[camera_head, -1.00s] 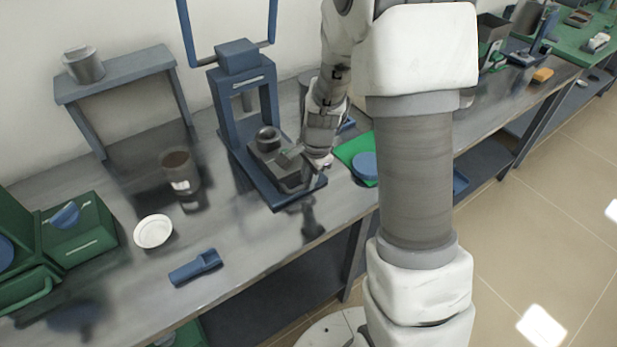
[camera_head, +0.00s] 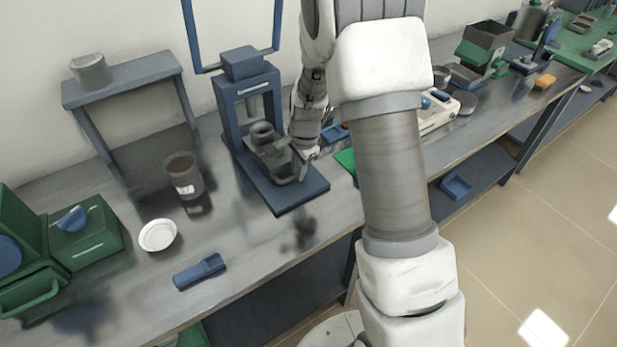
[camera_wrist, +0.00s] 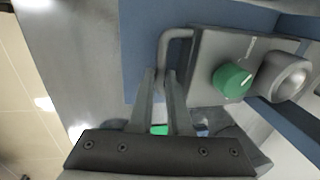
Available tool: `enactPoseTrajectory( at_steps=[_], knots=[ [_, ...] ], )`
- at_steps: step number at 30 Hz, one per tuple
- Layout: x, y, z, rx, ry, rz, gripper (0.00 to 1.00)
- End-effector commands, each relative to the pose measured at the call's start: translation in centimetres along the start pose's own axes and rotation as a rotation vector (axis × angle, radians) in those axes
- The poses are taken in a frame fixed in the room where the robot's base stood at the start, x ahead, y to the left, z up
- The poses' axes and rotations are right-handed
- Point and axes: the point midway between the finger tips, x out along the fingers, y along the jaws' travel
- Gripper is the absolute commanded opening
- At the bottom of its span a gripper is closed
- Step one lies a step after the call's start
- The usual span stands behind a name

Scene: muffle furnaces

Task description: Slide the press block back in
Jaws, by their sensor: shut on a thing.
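The press (camera_head: 243,68) is a blue upright frame on a flat blue base plate (camera_head: 290,193). The dark grey press block (camera_head: 266,150) sits on the plate, its rear at the frame and its front protruding. It carries a grey ring-shaped cylinder (camera_head: 263,134). In the wrist view, the block (camera_wrist: 207,62) shows a green knob (camera_wrist: 232,79), the hollow cylinder (camera_wrist: 284,75) and a bent bar handle (camera_wrist: 163,48). My gripper (camera_wrist: 161,75) is shut on this handle. In the head view, my gripper (camera_head: 301,160) is at the block's front right, and its fingertips are partly hidden.
A brown cup (camera_head: 184,176), white dish (camera_head: 158,235) and blue scoop-like tool (camera_head: 200,271) stand left of the press. A small grey stand (camera_head: 125,78) is behind them. The plate's front part is clear. A green mat (camera_head: 346,158) lies to its right.

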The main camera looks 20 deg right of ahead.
Motion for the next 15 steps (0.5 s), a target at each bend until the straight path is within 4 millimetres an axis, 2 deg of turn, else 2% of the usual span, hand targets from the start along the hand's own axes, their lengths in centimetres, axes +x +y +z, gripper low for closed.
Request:
enactPoseTrajectory(
  at_steps=[1,6,9,15],
  knots=[
    [0.0,-1.3,0.0,-0.002,0.002,-0.004,0.0],
    [0.7,-4.2,0.0,0.0,0.002,-0.004,0.0],
    [0.9,-5.4,0.0,0.0,0.002,-0.005,0.0],
    [1.1,-6.2,0.0,-0.001,0.001,-0.006,0.0]
  ],
)
